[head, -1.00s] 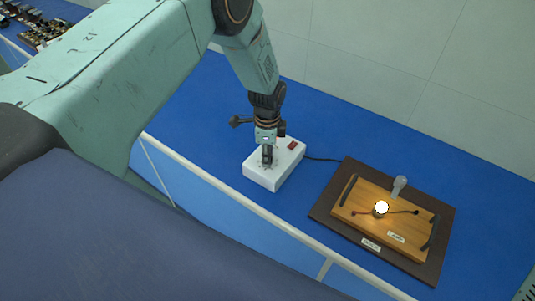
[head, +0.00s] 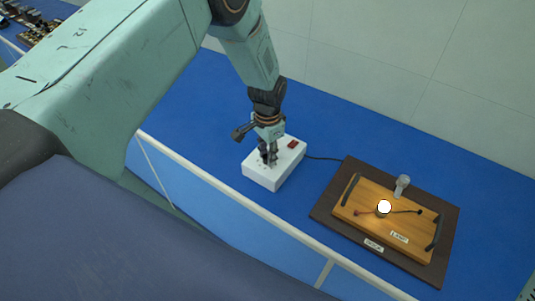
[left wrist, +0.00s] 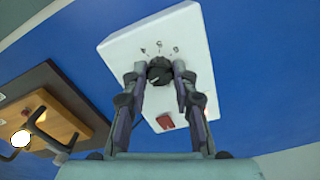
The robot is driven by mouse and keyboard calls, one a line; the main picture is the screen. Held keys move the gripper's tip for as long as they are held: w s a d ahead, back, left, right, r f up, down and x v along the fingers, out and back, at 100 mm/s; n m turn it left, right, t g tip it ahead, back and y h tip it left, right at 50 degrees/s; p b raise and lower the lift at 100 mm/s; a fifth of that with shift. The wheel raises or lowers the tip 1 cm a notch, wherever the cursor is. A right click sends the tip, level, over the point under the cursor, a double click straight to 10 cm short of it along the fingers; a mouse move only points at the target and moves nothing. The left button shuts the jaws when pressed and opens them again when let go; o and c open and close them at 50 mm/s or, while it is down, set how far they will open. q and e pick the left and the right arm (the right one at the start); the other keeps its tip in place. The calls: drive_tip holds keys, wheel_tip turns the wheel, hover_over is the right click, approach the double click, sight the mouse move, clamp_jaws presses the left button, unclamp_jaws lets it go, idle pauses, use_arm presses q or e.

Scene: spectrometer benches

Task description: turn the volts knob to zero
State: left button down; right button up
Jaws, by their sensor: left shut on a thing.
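The white power box (head: 287,172) sits on the blue bench in the head view, with a red switch (head: 292,144) on its top. My left gripper (head: 267,157) points down at the box's top face. In the left wrist view the black volts knob (left wrist: 158,73) sits between the fingertips of my left gripper (left wrist: 158,80), which is shut on it. The red switch also shows in the left wrist view (left wrist: 165,122). My right gripper is not in view.
A wooden lamp board (head: 365,222) with a glowing bulb (head: 384,207) lies on a dark mat (head: 325,205) right of the box. A cable (head: 322,157) runs from the box toward it. A white rail (head: 220,190) edges the bench.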

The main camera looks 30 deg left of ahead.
use_arm(q)
drive_tip(key=n, duration=0.3)
drive_tip(key=shift+w+r+n, duration=0.1)
drive_tip(key=shift+w+n, duration=0.05)
drive_tip(key=shift+n, duration=0.15)
drive_tip(key=n, duration=0.3)
drive_tip(key=shift+n, duration=0.3)
drive_tip(key=n, duration=0.4)
drive_tip(key=shift+n, duration=2)
drive_tip(key=shift+w, duration=0.1)
drive_tip(key=c, duration=1.4)
unclamp_jaws()
drive_tip(key=o, duration=0.3)
drive_tip(key=shift+s, duration=0.2)
drive_tip(key=shift+o, duration=0.2)
